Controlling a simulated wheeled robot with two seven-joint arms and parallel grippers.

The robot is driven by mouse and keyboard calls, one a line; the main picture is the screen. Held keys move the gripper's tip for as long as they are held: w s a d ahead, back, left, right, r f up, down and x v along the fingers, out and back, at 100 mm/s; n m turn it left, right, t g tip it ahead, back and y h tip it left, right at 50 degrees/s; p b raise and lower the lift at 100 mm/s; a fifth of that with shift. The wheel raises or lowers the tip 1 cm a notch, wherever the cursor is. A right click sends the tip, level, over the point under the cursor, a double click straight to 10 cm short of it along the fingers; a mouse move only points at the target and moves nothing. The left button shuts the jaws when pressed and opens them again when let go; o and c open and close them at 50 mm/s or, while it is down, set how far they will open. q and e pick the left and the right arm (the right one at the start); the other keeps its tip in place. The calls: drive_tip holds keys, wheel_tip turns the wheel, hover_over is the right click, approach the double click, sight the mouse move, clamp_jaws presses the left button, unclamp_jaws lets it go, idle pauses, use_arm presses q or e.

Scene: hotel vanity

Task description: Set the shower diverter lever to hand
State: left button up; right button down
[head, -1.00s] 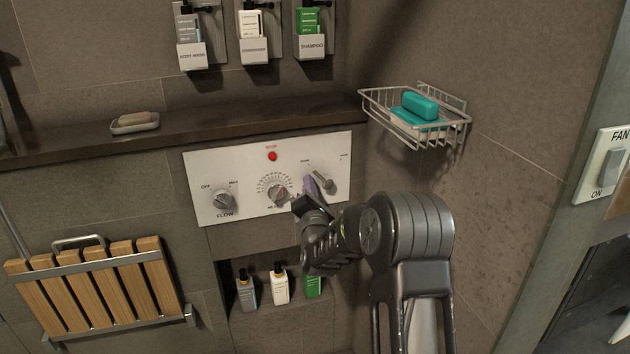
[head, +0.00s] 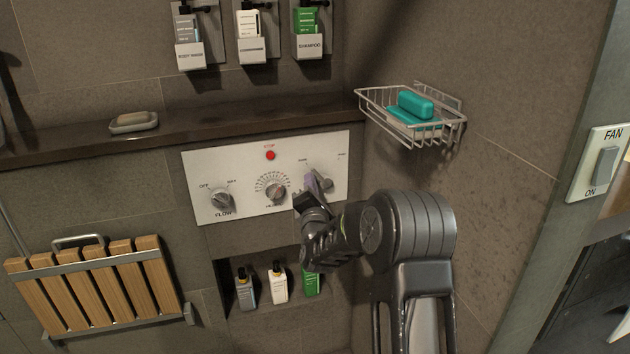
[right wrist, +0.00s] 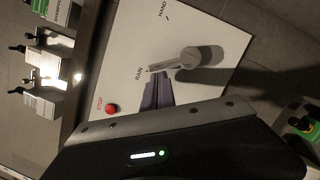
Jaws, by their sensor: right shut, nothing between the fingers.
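The diverter lever (head: 325,184) is a grey metal lever at the right end of the white control panel (head: 240,197). In the right wrist view the lever (right wrist: 186,58) points at the RAIN mark (right wrist: 139,74). The HAND mark (right wrist: 162,9) lies apart from its tip. My right gripper (head: 312,184) is shut and empty, just left of the lever in the head view. Its purple-grey fingers (right wrist: 158,92) lie close beside the lever in the wrist view; I cannot tell if they touch it. My left gripper is out of view.
The flow knob (head: 220,199), a middle dial (head: 271,189) and a red stop button (head: 270,155) share the panel. A wire soap basket (head: 400,117) juts from the right wall above my arm. Bottles (head: 278,286) stand in a niche below. A dark ledge (head: 230,130) runs above.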

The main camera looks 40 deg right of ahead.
drive_tip(key=r+m, duration=0.1)
drive_tip(key=m, duration=0.1)
drive_tip(key=d+r+m+g+p, duration=0.1)
drive_tip(key=m, duration=0.1)
drive_tip(key=shift+s, duration=0.15)
drive_tip(key=m, duration=0.1)
drive_tip(key=d+m, duration=0.1)
drive_tip(key=m, duration=0.1)
drive_tip(key=r+m+g, duration=0.1)
drive_tip(key=shift+s+d+m+p, duration=0.3)
drive_tip(key=shift+d+p, duration=0.1)
drive_tip(key=shift+s+d+m+y, duration=0.15)
drive_tip(key=shift+d+m+y, duration=0.2)
drive_tip(key=shift+m, duration=0.55)
drive_tip(key=d+m, duration=0.1)
drive_tip(key=m+y+b, duration=0.1)
drive_tip(key=m, duration=0.1)
drive_tip(key=shift+s+d+g, duration=0.3)
drive_tip(key=shift+d+g, duration=0.1)
drive_tip(key=shift+d, duration=0.15)
drive_tip(key=shift+s+d, duration=0.1)
drive_tip(key=shift+s, duration=0.1)
